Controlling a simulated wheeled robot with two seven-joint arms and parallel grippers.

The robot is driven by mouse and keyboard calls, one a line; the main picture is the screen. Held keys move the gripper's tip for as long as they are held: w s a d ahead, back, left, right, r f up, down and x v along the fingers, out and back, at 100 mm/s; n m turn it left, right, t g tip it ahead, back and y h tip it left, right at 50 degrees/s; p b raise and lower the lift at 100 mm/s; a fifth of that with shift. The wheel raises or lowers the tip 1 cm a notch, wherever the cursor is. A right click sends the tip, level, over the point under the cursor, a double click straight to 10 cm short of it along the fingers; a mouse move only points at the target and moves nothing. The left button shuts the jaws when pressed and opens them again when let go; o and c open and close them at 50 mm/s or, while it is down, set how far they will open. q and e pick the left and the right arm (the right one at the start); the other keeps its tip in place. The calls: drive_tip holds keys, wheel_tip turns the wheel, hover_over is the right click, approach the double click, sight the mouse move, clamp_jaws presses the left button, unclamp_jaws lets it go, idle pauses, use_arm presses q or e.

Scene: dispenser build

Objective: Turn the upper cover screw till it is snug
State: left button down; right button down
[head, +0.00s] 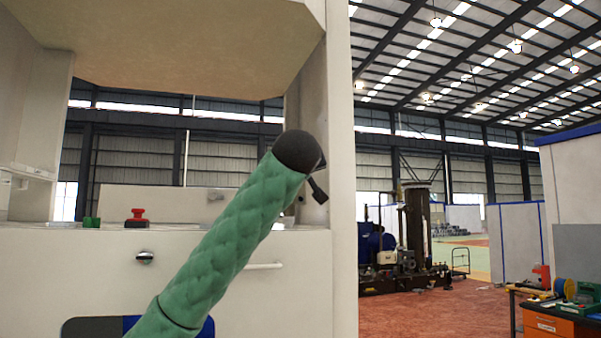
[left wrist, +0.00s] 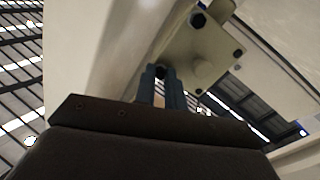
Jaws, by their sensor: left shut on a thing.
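My left gripper (left wrist: 163,78) shows in the left wrist view as two dark blue-grey fingers reaching up from the dark wrist. The fingers are shut on a dark screw head (left wrist: 160,71) at the lower left part of a beige cover plate (left wrist: 190,50). The fingers hide most of this screw, and how far it is seated cannot be seen. Other dark screws sit at the plate's top (left wrist: 198,20) and right (left wrist: 238,53), beside a pale round boss (left wrist: 203,68). In the head view my green-sleeved left arm hides the gripper's work. My right gripper is not in view.
A large white machine housing (head: 338,120) stands close in front, with a red button (head: 137,214) and a green part (head: 92,222) on its ledge. A workbench (head: 560,308) stands far right. Open red floor (head: 450,312) lies right of the housing.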

use_arm(q)
drive_tip(key=shift+d+f+m+b, duration=0.1)
drive_tip(key=shift+m+b, duration=2.55)
drive_tip(key=shift+m, duration=4.95)
drive_tip(key=shift+f+m+b, duration=0.1)
drive_tip(key=shift+m+b, duration=2.5)
drive_tip(key=shift+m, duration=5)
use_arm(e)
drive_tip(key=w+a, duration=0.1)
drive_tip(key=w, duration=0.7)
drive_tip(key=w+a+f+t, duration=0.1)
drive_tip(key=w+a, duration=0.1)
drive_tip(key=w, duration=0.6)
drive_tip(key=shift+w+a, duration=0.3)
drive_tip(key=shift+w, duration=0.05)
